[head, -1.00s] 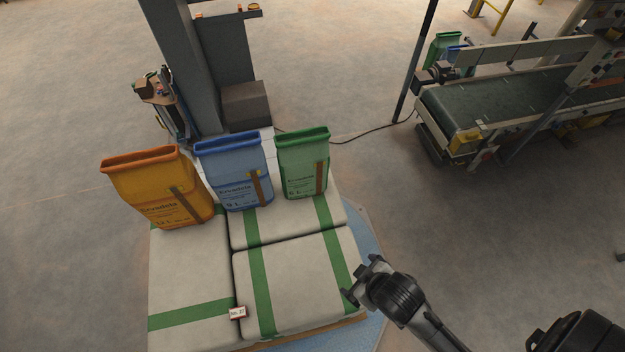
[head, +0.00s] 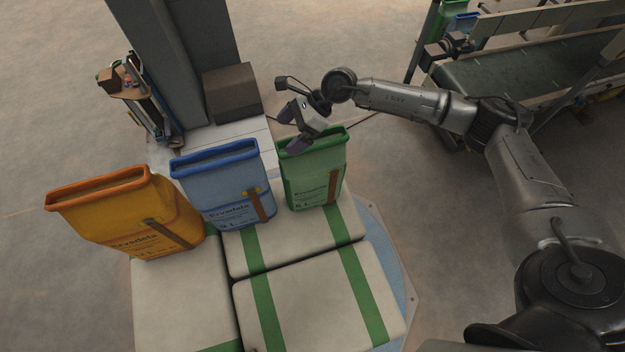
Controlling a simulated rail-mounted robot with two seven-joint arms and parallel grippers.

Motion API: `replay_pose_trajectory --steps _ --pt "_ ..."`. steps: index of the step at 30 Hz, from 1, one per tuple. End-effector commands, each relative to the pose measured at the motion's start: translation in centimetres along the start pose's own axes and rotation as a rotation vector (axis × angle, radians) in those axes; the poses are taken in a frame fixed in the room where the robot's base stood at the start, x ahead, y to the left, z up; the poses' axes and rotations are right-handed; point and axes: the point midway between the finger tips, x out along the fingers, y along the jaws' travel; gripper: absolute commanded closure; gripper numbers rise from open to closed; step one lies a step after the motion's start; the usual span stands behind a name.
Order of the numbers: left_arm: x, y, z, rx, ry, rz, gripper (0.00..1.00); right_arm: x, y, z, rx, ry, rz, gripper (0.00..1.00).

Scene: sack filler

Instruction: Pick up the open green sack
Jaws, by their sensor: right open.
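The open green sack (head: 312,180) stands upright on the white, green-banded sacks, at the right end of a row of three. A brown strap runs down its front. My right gripper (head: 288,132) is at the green sack's top rim, over its left part, with its jaws open. Part of the rim is hidden behind the gripper. I cannot tell whether a finger touches the rim or reaches inside the mouth. My left gripper is not in view.
An open blue sack (head: 222,188) stands close left of the green one, and an open orange sack (head: 128,215) stands further left. A grey column (head: 165,60) rises behind. A conveyor (head: 530,65) is at the upper right.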

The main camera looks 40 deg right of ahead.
Motion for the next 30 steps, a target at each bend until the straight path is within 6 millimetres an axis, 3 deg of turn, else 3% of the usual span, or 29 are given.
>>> replay_pose_trajectory --steps 1,3,6,11,24,30 --pt "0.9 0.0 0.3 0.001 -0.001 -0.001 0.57 -1.6 -1.6 -2.0 -0.037 0.096 -0.025 0.0" --pt "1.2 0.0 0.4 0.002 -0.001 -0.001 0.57 -3.7 -3.0 -4.0 -0.072 0.213 -0.042 0.0" --pt "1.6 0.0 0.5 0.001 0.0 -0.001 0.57 -6.3 -4.4 -6.2 -0.095 0.334 -0.055 0.0" --pt "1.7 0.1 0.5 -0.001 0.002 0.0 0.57 -8.1 -5.3 -8.1 -0.106 0.434 -0.061 0.0" --pt "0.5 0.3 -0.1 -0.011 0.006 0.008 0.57 -2.5 -5.9 -11.2 -0.107 0.452 -0.06 0.0" --pt "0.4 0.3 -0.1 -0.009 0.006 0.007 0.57 -1.3 -6.0 -11.8 -0.107 0.45 -0.061 0.0"
